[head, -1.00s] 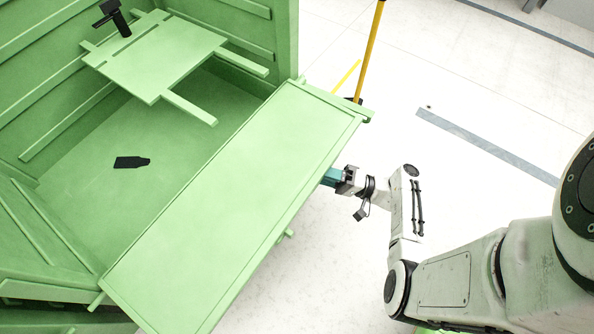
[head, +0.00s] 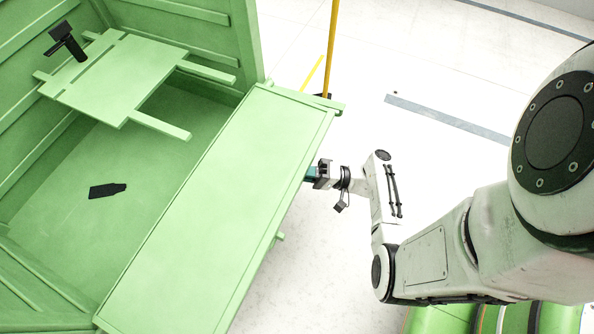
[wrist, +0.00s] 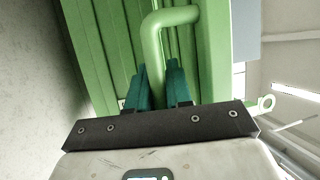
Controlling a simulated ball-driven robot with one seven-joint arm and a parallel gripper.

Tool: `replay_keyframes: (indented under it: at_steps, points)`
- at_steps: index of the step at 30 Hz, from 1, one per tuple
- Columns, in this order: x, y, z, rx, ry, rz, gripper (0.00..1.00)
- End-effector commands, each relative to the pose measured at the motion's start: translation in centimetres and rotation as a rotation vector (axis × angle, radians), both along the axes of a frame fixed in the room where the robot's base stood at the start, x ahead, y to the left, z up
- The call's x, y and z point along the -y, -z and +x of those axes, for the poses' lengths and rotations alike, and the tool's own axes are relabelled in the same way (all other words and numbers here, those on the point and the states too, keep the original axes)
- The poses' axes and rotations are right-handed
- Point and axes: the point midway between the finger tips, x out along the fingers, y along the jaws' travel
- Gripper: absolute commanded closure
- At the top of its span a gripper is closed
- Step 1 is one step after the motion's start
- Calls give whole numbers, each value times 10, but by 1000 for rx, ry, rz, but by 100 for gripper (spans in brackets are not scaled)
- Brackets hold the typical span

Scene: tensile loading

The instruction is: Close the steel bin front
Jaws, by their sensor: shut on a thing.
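The green steel bin (head: 20,215) fills the left of the head view. Its front (head: 205,215) is a long flat panel, swung outward and down, so the bin stands open on this side. My gripper (head: 311,174) is at the outer side of the front, below its outer edge. In the wrist view, my gripper's teal fingers (wrist: 160,84) are shut on a bent green tube handle (wrist: 153,45) of the front. In the head view the panel hides the handle and the fingertips.
Inside the bin, a green slatted board (head: 120,80) lies with a black tool (head: 67,42) on it, and a dark flat piece (head: 107,190) lies on the floor. A yellow post (head: 331,45) stands just behind the front's far corner.

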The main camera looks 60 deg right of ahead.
Motion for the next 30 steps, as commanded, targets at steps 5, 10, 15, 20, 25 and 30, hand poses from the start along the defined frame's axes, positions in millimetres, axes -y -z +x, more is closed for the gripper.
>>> replay_keyframes:
  at_steps: [5,10,15,20,25,30]
  points:
    - [0,1,0,-2,1,0,100]
    - [0,1,0,-2,1,0,100]
    - [0,-3,-1,-10,1,0,100]
    - [0,-13,-2,-37,1,0,100]
    - [0,-31,-3,-94,0,-3,100]
    - [0,-53,-3,-175,0,-6,100]
